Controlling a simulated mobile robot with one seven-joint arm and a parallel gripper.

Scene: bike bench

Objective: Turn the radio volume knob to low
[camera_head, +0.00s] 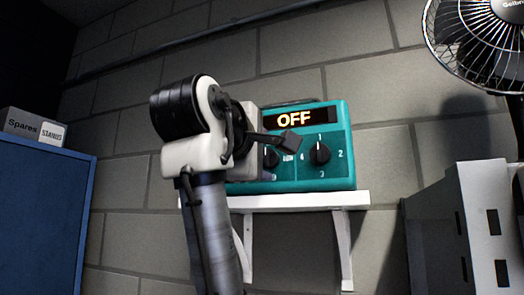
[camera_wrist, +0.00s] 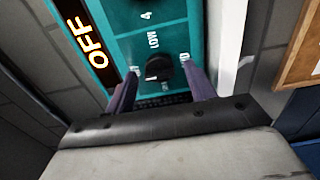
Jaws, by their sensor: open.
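A teal radio (camera_head: 345,172) with a lit display reading OFF sits on a white shelf (camera_head: 300,201) on the wall. Its left knob (camera_head: 271,157) is partly hidden behind my gripper (camera_head: 287,142). In the wrist view this black knob (camera_wrist: 158,68) has the word LOW beside it, above it in the picture. Other labels at its sides are partly covered by the fingers. My gripper (camera_wrist: 162,74) is open, with one finger on each side of the knob; I cannot tell whether they touch it. The knob's pointer direction is unclear.
A second knob (camera_head: 319,153), numbered around its rim, is on the radio's right. A fan (camera_head: 485,45) is at upper right, above a pale slotted unit (camera_head: 480,225). A blue cabinet (camera_head: 45,210) with a Spares box (camera_head: 33,127) stands at left.

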